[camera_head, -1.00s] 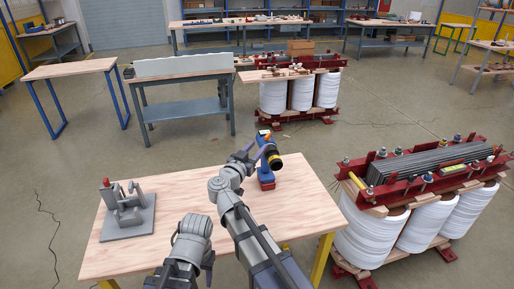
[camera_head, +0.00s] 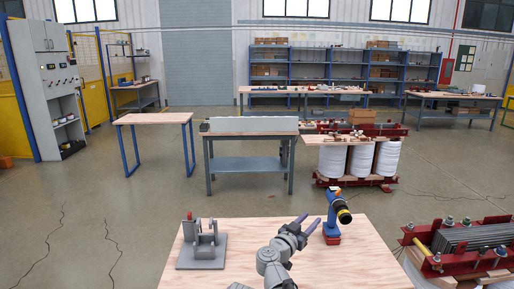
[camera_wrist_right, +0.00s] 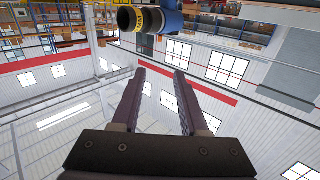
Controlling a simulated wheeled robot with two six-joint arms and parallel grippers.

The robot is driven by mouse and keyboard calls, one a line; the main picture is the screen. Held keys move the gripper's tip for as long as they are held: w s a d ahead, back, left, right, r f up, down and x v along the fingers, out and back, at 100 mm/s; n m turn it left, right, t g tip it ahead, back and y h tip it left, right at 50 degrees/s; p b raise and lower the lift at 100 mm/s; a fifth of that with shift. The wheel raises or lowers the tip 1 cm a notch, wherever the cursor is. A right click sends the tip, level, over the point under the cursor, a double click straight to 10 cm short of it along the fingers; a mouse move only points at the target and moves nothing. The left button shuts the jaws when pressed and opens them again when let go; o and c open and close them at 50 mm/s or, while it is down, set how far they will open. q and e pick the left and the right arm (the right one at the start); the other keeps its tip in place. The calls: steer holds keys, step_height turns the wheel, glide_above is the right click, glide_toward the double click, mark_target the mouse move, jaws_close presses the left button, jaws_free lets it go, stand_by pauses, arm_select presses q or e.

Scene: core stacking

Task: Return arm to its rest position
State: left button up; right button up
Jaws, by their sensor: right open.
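My right gripper (camera_head: 304,225) is above the wooden table (camera_head: 358,262), its two purple-grey fingers apart and empty. In the right wrist view the open fingers (camera_wrist_right: 160,85) show with nothing between them. A blue cordless drill (camera_head: 333,220) with a black and yellow head stands upright on the table, just right of the fingers. Its black round end (camera_wrist_right: 127,18) shows beyond the fingertips in the wrist view. I cannot tell the exact gap between drill and fingers. My left gripper is not in view.
A grey metal fixture (camera_head: 203,252) stands at the left of the table. A transformer with red frame (camera_head: 410,238) stands close to the table's right side. Workbenches, a cabinet and shelves are farther back. The floor between is mostly clear.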

steer(key=w+a+r+n+t+y, duration=0.2)
steer(key=a+n+t+y, duration=0.3)
steer(key=a+n+y, duration=0.45)
steer(key=s+a+f+n+g+y, duration=0.35)
steer(key=f+g+y, duration=0.25)
steer(key=f+y, duration=0.25)
steer(key=s+d+f+m+g+h, duration=0.3)
steer(key=s+d+f+g, duration=0.4)
steer(key=s, duration=0.4)
steer(key=s+d+f+m+g+h, duration=0.2)
steer(key=s+d+f+g+h, duration=0.3)
steer(key=s+f, duration=0.45)
arm_select(q)
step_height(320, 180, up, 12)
steer(key=p, duration=1.1)
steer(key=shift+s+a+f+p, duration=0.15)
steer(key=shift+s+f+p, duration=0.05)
steer(key=shift+p, duration=0.1)
arm_select(e)
steer(key=s+a+r+n, duration=0.2)
steer(key=s+a+r, duration=0.1)
steer(key=a+r, duration=0.2)
steer(key=s+a+r+n+g, duration=0.1)
steer(key=s+a+r, duration=0.3)
steer(key=r, duration=0.3)
steer(key=shift+s+a+r+n, duration=0.15)
steer(key=shift+a+r+n, duration=0.25)
steer(key=shift+a, duration=0.1)
